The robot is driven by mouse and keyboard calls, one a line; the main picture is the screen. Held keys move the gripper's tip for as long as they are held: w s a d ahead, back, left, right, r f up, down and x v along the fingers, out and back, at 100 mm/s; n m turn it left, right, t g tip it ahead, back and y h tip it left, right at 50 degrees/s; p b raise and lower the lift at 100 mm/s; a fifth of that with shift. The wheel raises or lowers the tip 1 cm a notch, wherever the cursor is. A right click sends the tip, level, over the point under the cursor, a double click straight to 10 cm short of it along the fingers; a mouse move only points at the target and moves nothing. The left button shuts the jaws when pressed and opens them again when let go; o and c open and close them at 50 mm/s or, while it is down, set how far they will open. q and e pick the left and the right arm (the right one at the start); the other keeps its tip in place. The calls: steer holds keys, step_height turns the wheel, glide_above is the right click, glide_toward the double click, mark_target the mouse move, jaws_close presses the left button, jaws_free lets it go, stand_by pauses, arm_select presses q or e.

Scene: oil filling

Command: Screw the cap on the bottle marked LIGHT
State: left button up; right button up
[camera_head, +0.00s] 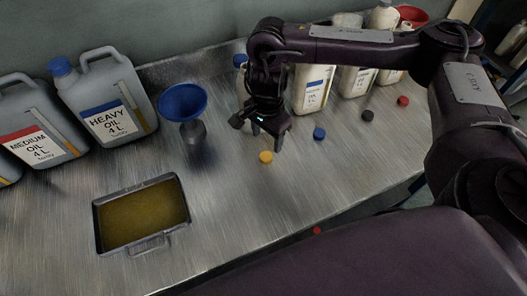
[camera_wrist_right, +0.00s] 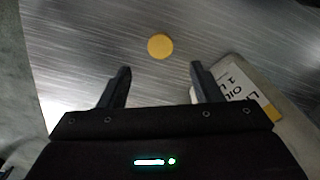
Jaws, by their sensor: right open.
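A yellow cap (camera_head: 266,157) lies on the metal bench; the right wrist view shows it as a round disc (camera_wrist_right: 160,46). My right gripper (camera_head: 267,137) is open and empty, pointing down near the cap. In the right wrist view the cap is centred just beyond the gap between the fingertips (camera_wrist_right: 160,69), not between them. A cream bottle (camera_wrist_right: 237,82) with a label starting "LI" and a yellow corner stands beside the right-hand finger. In the head view my gripper and wrist hide most of that bottle. My left gripper is not in view.
A blue funnel (camera_head: 184,101) stands left of my right gripper, near the HEAVY oil can (camera_head: 107,98) and MEDIUM can (camera_head: 28,135). An oil-filled tray (camera_head: 184,236) sits front left. Blue (camera_head: 319,133), black (camera_head: 367,115) and red (camera_head: 403,101) caps lie to the right, before several bottles.

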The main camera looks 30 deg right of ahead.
mark_target(267, 155)
steer(key=shift+s, duration=0.2)
steer(key=shift+f, duration=0.15)
steer(key=shift+w+f+b, duration=0.1)
steer(key=shift+f+b, duration=0.2)
steer(key=shift+f, duration=0.65)
steer(key=shift+w+f, duration=0.1)
steer(key=shift+f, duration=0.2)
steer(key=shift+r, duration=0.1)
steer(key=shift+d+f+b, duration=0.15)
steer(key=shift+f+b, duration=0.45)
steer(key=shift+f, duration=2.05)
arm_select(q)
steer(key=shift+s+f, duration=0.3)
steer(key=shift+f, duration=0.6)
arm_select(e)
steer(key=c, duration=1)
